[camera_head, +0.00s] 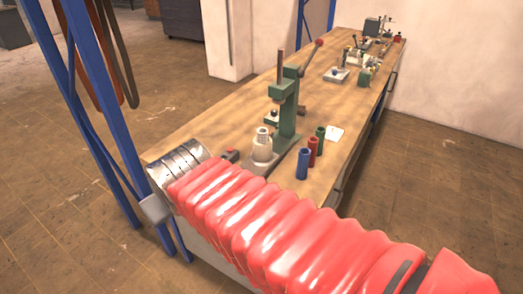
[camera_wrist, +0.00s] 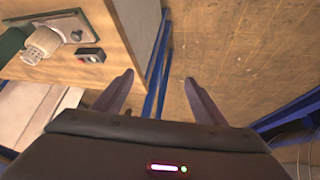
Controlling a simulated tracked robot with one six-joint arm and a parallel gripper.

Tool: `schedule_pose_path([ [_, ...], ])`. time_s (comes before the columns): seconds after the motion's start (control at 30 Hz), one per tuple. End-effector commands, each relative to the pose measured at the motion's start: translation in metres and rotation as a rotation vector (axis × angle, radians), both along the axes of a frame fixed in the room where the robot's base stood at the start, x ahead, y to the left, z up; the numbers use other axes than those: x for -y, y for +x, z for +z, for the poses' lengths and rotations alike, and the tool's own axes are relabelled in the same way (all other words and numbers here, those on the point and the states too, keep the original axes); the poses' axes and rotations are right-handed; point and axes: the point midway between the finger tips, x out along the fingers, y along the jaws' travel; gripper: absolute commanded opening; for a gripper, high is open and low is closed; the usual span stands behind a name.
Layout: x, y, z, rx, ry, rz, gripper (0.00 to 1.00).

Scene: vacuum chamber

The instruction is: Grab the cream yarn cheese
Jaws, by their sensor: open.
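The cream yarn cheese (camera_head: 263,146) stands upright on the grey base of a green press on the wooden bench. It also shows at the upper left of the wrist view (camera_wrist: 43,44), on the same plate. My gripper (camera_wrist: 159,78) is open, with two dark fingers spread and nothing between them. In the wrist view the cheese is well to the left of the fingers, which are over the bench's edge and the floor. In the head view my red-sleeved arm reaches to the near left end of the bench, and the fingers cannot be made out.
The green press (camera_head: 287,108) rises close behind the cheese. A small red-buttoned box (camera_wrist: 90,55) lies beside its base. Blue (camera_head: 303,164), red (camera_head: 313,152) and green (camera_head: 320,139) cylinders stand to the right. Blue posts (camera_head: 118,130) rise left of the bench (camera_head: 215,118).

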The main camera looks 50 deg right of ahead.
Motion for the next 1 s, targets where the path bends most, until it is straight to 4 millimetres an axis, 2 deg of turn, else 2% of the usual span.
schedule_pose_path([
  [0.03,0.019,0.007,-0.004,0.015,-0.021,-0.037,0.69],
  [0.17,0.066,0.023,-0.007,0.072,-0.083,-0.107,0.77],
  [0.43,0.156,0.039,-0.017,0.174,-0.191,-0.204,0.77],
  [0.7,0.231,0.035,-0.034,0.267,-0.252,-0.25,0.77],
  [1.0,0.292,0.012,-0.059,0.375,-0.264,-0.266,0.77],
])
